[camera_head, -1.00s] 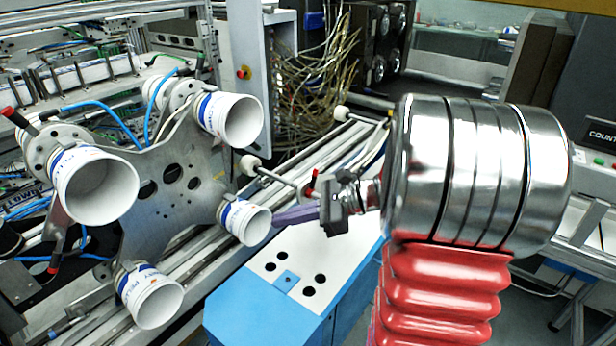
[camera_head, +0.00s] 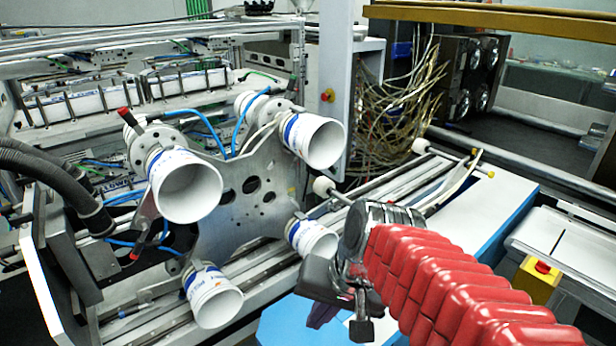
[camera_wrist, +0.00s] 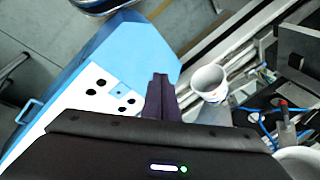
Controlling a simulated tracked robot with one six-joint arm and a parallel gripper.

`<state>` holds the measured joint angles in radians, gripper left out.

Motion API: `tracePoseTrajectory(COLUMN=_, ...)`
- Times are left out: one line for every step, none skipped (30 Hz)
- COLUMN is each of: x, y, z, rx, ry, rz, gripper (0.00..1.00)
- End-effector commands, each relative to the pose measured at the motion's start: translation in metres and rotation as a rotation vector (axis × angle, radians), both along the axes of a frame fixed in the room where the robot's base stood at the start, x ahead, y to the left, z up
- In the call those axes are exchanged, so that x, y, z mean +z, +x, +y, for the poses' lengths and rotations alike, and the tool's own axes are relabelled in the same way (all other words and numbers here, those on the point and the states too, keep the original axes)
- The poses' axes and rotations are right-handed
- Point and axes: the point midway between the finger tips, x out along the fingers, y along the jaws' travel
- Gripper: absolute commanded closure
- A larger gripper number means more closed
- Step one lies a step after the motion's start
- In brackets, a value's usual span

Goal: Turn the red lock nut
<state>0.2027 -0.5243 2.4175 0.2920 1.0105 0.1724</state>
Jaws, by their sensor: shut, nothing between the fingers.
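I cannot single out a lock nut for sure. The red parts on the cup carrier are a red-tipped lever (camera_head: 127,117) by the upper left cup and a lower red tip (camera_head: 135,253) at the plate's left edge. A red-tipped part also shows in the wrist view (camera_wrist: 283,104), right of the cup. My gripper (camera_wrist: 160,78) is shut and empty, its purple fingers together over the blue-edged table.
A metal plate (camera_head: 225,185) carries several white cups (camera_head: 190,190) with blue bands. Blue hoses (camera_head: 203,124) loop around it. A blue and white table (camera_head: 290,325) lies below my gripper. A yellow box with a red button (camera_head: 541,267) stands at right.

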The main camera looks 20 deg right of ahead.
Motion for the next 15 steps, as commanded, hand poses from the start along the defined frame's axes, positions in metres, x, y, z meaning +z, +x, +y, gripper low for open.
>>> tracePoseTrajectory(x=0.004, y=-0.004, z=0.002, rx=0.066, ry=-0.055, rz=-0.039, gripper=1.00)
tracePoseTrajectory(x=0.006, y=-0.007, z=0.002, rx=0.105, ry=-0.090, rz=-0.058, gripper=1.00)
tracePoseTrajectory(x=0.008, y=-0.009, z=0.002, rx=0.157, ry=-0.136, rz=-0.086, gripper=1.00)
tracePoseTrajectory(x=0.011, y=-0.011, z=0.002, rx=0.193, ry=-0.169, rz=-0.108, gripper=1.00)
tracePoseTrajectory(x=0.013, y=-0.013, z=0.001, rx=0.229, ry=-0.201, rz=-0.127, gripper=1.00)
tracePoseTrajectory(x=0.015, y=-0.015, z=0.001, rx=0.272, ry=-0.240, rz=-0.151, gripper=1.00)
tracePoseTrajectory(x=0.017, y=-0.016, z=0.001, rx=0.300, ry=-0.267, rz=-0.169, gripper=1.00)
tracePoseTrajectory(x=0.019, y=-0.016, z=0.001, rx=0.326, ry=-0.289, rz=-0.183, gripper=1.00)
tracePoseTrajectory(x=0.021, y=-0.017, z=0.000, rx=0.355, ry=-0.317, rz=-0.201, gripper=1.00)
tracePoseTrajectory(x=0.023, y=-0.018, z=0.000, rx=0.374, ry=-0.334, rz=-0.212, gripper=1.00)
tracePoseTrajectory(x=0.024, y=-0.018, z=-0.001, rx=0.389, ry=-0.349, rz=-0.220, gripper=1.00)
tracePoseTrajectory(x=0.025, y=-0.018, z=-0.001, rx=0.403, ry=-0.362, rz=-0.229, gripper=1.00)
tracePoseTrajectory(x=0.025, y=-0.019, z=-0.001, rx=0.411, ry=-0.370, rz=-0.233, gripper=1.00)
tracePoseTrajectory(x=0.025, y=-0.019, z=-0.001, rx=0.416, ry=-0.375, rz=-0.236, gripper=1.00)
tracePoseTrajectory(x=0.026, y=-0.019, z=-0.001, rx=0.420, ry=-0.379, rz=-0.238, gripper=1.00)
